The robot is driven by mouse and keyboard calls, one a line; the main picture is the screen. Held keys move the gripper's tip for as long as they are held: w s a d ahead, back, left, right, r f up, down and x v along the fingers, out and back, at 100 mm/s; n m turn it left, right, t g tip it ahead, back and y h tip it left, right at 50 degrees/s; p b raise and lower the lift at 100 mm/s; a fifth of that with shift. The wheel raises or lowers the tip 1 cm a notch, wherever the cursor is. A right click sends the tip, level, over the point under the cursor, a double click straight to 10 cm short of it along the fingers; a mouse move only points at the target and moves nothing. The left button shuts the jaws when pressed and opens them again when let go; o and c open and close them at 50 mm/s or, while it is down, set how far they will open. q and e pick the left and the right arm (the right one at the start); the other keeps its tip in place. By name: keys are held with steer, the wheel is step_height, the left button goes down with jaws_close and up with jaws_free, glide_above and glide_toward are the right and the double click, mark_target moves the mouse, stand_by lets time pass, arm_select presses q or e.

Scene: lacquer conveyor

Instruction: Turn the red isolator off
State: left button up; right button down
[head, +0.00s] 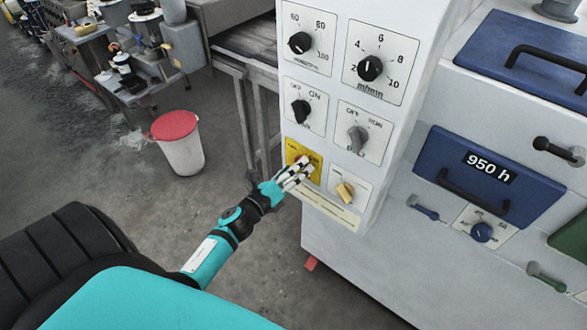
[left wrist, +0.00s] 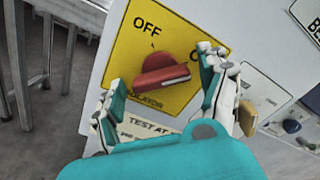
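The red isolator (left wrist: 162,68) is a rotary handle on a yellow plate (left wrist: 120,60). In the left wrist view the handle lies nearly level in the picture, its right end slightly higher. "OFF" is printed above it to the left; the lettering on the right is mostly covered by a finger. In the head view the yellow plate (head: 291,149) shows low on the panel, the handle mostly hidden by my left gripper (head: 296,172). The gripper's fingers stand apart on either side of the handle. I see a gap on the left; contact on the right is unclear. My right gripper is not in view.
A yellow knob (head: 345,191) sits just right of the isolator, close to the fingers. A grey knob (head: 357,138) and a black knob (head: 301,110) are above. A red-lidded bin (head: 182,155) stands on the floor to the left. A blue drawer (head: 450,168) is to the right.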

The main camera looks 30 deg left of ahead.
arm_select(q)
steer(key=c, duration=0.9)
steer(key=shift+c, duration=0.2)
steer(key=shift+n, duration=0.3)
steer(key=n+p, duration=0.3)
steer(key=n, duration=1.2)
steer(key=shift+f, duration=0.1)
steer(key=n+p, duration=0.1)
steer(key=n, duration=0.3)
steer(key=shift+f, duration=0.1)
stand_by(0.4)
